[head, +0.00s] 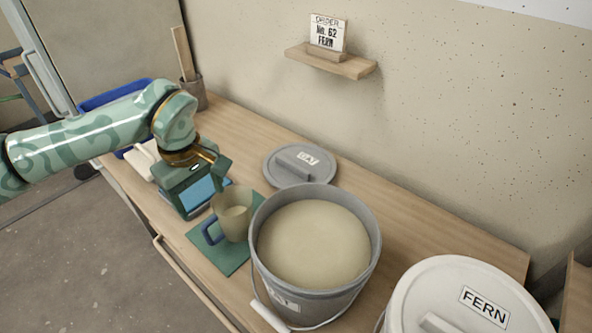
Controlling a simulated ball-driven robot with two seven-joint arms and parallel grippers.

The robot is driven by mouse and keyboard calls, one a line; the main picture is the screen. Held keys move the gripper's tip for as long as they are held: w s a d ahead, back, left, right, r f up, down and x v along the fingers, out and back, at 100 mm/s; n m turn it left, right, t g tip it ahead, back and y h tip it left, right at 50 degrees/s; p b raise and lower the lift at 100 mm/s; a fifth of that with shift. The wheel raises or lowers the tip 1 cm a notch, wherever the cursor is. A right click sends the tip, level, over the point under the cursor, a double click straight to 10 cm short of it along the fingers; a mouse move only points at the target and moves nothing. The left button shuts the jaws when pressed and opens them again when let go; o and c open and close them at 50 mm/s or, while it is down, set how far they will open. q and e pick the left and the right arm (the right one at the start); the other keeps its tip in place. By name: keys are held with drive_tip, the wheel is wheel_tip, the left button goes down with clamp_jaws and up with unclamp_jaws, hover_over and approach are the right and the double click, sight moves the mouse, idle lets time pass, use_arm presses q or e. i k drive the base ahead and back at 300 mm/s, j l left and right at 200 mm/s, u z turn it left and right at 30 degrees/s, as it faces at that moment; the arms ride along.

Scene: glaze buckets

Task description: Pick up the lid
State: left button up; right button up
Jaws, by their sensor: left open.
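A round grey lid (285,176) with a bar handle and a small white label lies flat on the wooden table, behind the open grey bucket (368,262). The bucket holds beige glaze and covers part of the table in front of the lid. A second, white lid (408,305) labelled FERN sits on a white bucket at the lower right, cut off by the frame. My left gripper (206,197) is open, left of the grey lid and apart from it, near the mug. My right gripper is out of view.
A beige mug (233,214) with a blue handle stands on a green mat (226,262) beside the open bucket. A pot (200,98) with wooden sticks stands at the back left, near a blue tray (100,100). An order card (327,33) reading FERN is on a wall shelf (330,61). Table right of the grey lid is clear.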

sight(294, 164)
drive_tip(key=i+j+z, duration=0.15)
drive_tip(key=j+z, duration=0.2)
drive_tip(key=i+j+z, duration=0.15)
drive_tip(key=z, duration=0.2)
drive_tip(key=j+z, duration=0.7)
drive_tip(key=i+j, duration=0.05)
drive_tip(key=j, duration=0.05)
